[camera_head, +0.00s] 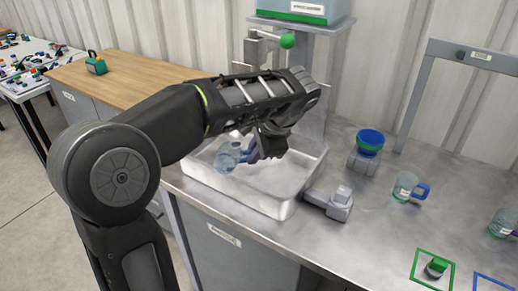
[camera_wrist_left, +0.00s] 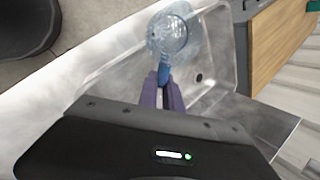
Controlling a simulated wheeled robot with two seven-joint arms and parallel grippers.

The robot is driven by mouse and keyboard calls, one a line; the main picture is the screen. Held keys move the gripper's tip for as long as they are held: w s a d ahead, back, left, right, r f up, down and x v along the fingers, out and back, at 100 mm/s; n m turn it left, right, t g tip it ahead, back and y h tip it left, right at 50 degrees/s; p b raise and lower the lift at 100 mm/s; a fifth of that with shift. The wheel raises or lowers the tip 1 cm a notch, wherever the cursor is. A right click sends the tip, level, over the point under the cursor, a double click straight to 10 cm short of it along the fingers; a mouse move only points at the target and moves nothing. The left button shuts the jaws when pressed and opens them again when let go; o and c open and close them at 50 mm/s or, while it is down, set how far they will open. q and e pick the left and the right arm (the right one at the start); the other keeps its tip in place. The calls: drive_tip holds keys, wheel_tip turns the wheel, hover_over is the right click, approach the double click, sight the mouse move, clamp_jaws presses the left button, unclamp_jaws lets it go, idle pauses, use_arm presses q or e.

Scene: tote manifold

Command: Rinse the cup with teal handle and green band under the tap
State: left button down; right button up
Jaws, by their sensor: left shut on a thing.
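A clear cup (camera_head: 228,155) is held in the sink basin (camera_head: 289,207), below and left of the tap. It also shows in the left wrist view (camera_wrist_left: 174,36), with its handle (camera_wrist_left: 163,74) towards me. The handle looks blue to teal; I cannot make out a green band. My left gripper (camera_head: 258,150) is shut on this handle; its purple fingers show in the wrist view (camera_wrist_left: 162,92). The tap (camera_head: 262,48), with a green ball knob (camera_head: 287,40), stands above the basin's back. My arm hides part of the basin and tap column. My right gripper is out of view.
On the steel counter right of the basin are a grey fixture (camera_head: 330,202), a blue-and-green round piece on a grey base (camera_head: 369,141), and a clear cup with a blue handle (camera_head: 406,187). Another cup (camera_head: 502,223) is at the right edge. A green-outlined square (camera_head: 418,277) holds a green-topped piece.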

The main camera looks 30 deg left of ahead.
use_arm(q)
drive_tip(key=shift+w+a, duration=0.1)
drive_tip(key=shift+w, duration=0.05)
drive_tip(key=w+a+f+p, duration=0.1)
drive_tip(key=w+a+p, duration=0.2)
drive_tip(key=w, duration=0.3)
drive_tip(key=w+a+f+p, duration=0.2)
drive_tip(key=w+a+p, duration=0.1)
drive_tip(key=w, duration=0.3)
drive_tip(key=shift+w, duration=0.2)
idle(0.5)
drive_tip(key=shift+d+r, duration=0.1)
drive_tip(key=shift+d, duration=0.1)
idle(0.4)
drive_tip(key=shift+w+d+p, duration=0.25)
drive_tip(key=shift+d+p, duration=0.15)
drive_tip(key=shift+d, duration=0.05)
drive_tip(key=shift+a, duration=0.15)
idle(0.3)
drive_tip(key=shift+s+a, duration=0.25)
drive_tip(key=shift+a, duration=0.2)
